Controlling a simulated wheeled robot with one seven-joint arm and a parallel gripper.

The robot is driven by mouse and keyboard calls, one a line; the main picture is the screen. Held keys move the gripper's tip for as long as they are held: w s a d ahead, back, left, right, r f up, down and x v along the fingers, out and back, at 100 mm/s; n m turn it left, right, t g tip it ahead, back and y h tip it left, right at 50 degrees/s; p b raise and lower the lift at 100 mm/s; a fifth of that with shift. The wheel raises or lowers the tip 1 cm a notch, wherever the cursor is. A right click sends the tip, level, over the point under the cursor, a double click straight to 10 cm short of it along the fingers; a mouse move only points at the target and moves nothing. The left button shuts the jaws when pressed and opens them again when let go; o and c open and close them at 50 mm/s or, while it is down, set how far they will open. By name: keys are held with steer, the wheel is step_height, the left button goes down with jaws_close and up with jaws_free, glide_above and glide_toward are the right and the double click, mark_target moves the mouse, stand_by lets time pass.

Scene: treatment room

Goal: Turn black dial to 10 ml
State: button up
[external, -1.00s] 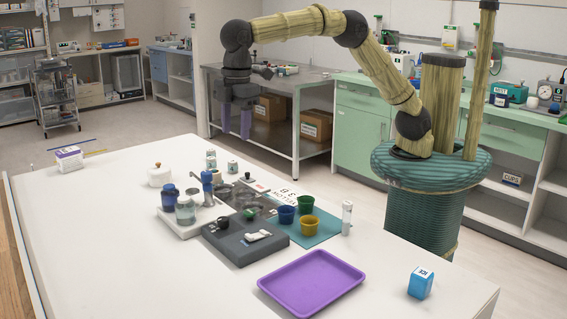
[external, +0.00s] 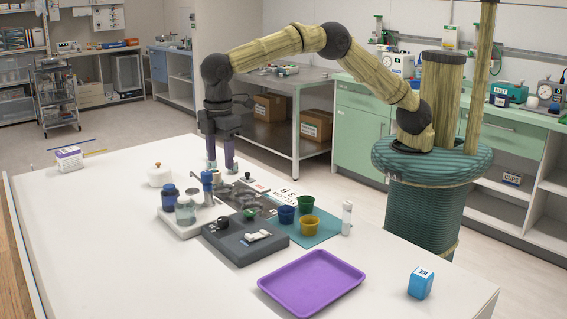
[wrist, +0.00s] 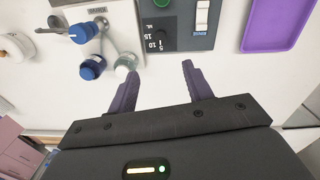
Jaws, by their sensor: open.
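The black dial (external: 223,223) sits on a dark grey control box on the table. It also shows in the wrist view (wrist: 169,33), beside white printed marks that include 15, 10 and 5. Where the dial points is too small to tell. My gripper (external: 221,170) is open, fingers down, above the table at the far side of the bottles and apart from the dial. In the wrist view the two purple fingers (wrist: 159,72) are spread with nothing between them, and the dial lies beyond their tips.
The control box (external: 240,247) also carries a green knob (external: 250,213) and a white switch (external: 257,236). A blue tap (external: 207,182), a blue bottle (external: 169,198) and a clear jar (external: 185,212) stand beside it. Coloured cups and a purple tray (external: 312,283) are to the right.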

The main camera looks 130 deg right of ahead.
mark_target(223, 218)
steer(key=shift+f, duration=0.1)
steer(key=f, duration=0.5)
steer(key=f+p, duration=0.1)
steer(key=f, duration=1.1)
steer(key=shift+d+f+p, duration=0.1)
steer(key=shift+d+p, duration=0.15)
steer(key=shift+p, duration=0.05)
steer(key=c, duration=1)
steer(key=shift+o, duration=0.2)
